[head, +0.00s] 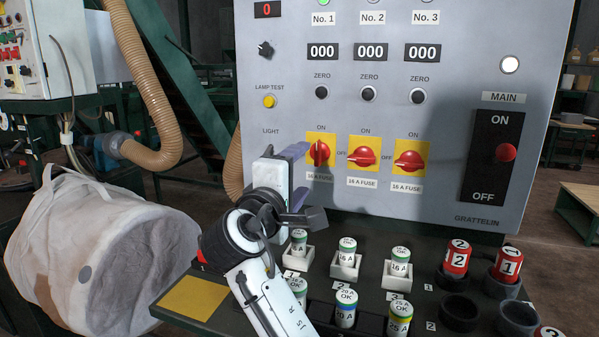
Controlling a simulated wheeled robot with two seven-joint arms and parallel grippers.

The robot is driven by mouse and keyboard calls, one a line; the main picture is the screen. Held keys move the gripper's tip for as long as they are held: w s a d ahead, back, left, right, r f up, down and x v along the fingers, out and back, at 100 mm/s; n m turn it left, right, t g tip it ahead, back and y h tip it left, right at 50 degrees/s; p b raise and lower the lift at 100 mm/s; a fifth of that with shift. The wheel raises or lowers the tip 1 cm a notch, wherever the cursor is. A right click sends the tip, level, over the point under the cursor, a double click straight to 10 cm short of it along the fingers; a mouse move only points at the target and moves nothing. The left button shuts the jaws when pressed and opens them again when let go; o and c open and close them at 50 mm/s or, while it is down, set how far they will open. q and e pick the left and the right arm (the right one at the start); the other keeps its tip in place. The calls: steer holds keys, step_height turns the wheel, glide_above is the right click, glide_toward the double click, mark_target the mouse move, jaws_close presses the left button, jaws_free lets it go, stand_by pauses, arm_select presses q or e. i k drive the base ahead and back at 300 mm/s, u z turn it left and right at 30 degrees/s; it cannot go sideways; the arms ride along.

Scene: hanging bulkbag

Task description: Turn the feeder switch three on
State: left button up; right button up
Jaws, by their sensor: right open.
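Three red rotary switches on yellow plates sit in a row on the grey panel. The right-hand one, feeder switch three (411,160), has its handle lying roughly level, across from the ON mark above it. The middle switch (363,157) also lies roughly level. The left switch (320,153) stands upright, in line with its ON mark. My right gripper (302,186) is open and empty in front of the panel, left of and below the left switch. It is well left of switch three and touches no switch. My left gripper is out of view.
A MAIN switch (505,153) is at the panel's right. A pale bulk bag (100,250) and a ribbed hose (150,90) are at left.

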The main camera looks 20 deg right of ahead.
mark_target(410, 161)
steer(key=k, duration=1)
